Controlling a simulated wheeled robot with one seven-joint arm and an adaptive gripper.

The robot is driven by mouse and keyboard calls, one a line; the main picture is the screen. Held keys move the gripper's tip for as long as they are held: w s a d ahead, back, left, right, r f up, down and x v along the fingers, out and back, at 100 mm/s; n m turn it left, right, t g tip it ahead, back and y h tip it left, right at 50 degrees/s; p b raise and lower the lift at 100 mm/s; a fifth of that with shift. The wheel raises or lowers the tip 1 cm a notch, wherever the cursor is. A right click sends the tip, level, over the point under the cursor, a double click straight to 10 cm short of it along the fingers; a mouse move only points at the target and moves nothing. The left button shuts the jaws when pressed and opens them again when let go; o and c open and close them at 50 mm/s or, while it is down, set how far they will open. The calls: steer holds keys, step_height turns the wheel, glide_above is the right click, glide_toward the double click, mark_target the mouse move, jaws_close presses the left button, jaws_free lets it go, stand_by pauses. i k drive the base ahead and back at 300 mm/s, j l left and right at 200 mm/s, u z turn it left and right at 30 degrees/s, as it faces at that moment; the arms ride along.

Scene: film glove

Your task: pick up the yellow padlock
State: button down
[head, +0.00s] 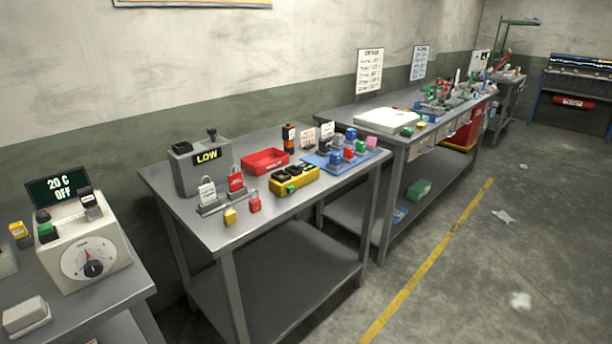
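A small yellow padlock (230,216) stands near the front edge of the middle grey metal table (240,235) in the head view. A similar red padlock (255,204) is just to its right. Behind them is a low grey rack (211,209) with a white tag and a red tag at it. The yellow padlock appears unobstructed from this side, but its shackle is too small to make out clearly. My gripper is not in view.
A grey box reading LOW (202,168), a red tray (265,161), a yellow-and-black control box (294,179) and a blue mat (340,160) with several coloured blocks share the table. A dial unit (88,248) stands at left. The floor (470,290) at right is largely open.

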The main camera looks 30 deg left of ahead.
mark_target(230, 217)
steer(key=u, duration=1.5)
steer(key=i+u, duration=0.2)
steer(key=i, duration=1.25)
